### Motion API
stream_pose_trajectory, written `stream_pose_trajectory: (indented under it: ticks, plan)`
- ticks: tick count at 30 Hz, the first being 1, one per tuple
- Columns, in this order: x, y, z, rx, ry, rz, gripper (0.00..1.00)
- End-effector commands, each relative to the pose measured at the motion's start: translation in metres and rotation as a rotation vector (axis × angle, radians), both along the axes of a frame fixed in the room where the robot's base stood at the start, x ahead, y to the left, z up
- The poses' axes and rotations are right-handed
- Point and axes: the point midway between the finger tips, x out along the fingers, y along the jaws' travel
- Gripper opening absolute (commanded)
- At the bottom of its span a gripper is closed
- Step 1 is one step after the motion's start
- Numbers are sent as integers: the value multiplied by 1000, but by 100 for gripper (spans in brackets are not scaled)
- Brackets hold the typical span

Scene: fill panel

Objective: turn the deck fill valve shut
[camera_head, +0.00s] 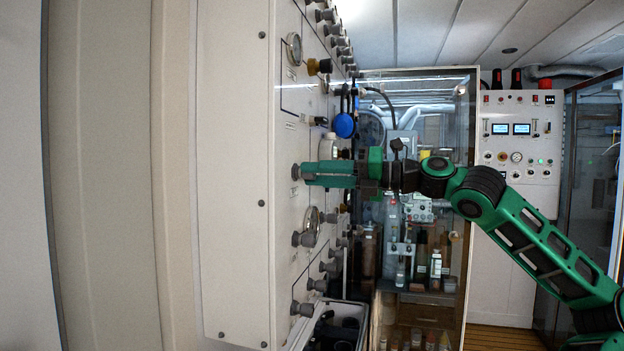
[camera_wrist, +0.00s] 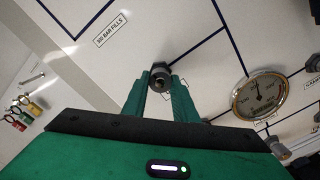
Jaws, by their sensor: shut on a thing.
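The white fill panel (camera_head: 300,130) stands upright at the left of the head view, with grey valve knobs along its face. My green gripper (camera_head: 304,173) reaches it from the right. Its fingertips are at one grey valve knob (camera_head: 295,172). In the wrist view, the two green fingers (camera_wrist: 160,88) are shut on that dark grey knob (camera_wrist: 160,77), which shows between their tips. A blue line on the panel runs to it. No label naming this knob as the deck fill valve is readable. The fingers hide part of the knob.
A round gauge (camera_wrist: 259,96) sits right of the gripper in the wrist view. More knobs (camera_head: 303,239) are below my gripper, and a blue knob (camera_head: 344,125) is above. A glass cabinet (camera_head: 465,120) stands behind.

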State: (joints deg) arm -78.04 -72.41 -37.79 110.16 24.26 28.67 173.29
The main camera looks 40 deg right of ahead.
Motion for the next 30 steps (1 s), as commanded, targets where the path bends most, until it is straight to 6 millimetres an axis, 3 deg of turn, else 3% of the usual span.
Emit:
stream_pose_trajectory:
  ticks: [10,11,12,13,23,30]
  plan:
    - [1,0,-5,-1,13,-1,3]
    - [1,0,-5,-1,13,-1,30]
    - [1,0,-5,-2,12,-1,40]
    - [1,0,-5,-1,11,0,43]
    - [-1,-2,-2,0,5,-1,43]
    - [-25,-22,-1,1,4,-5,43]
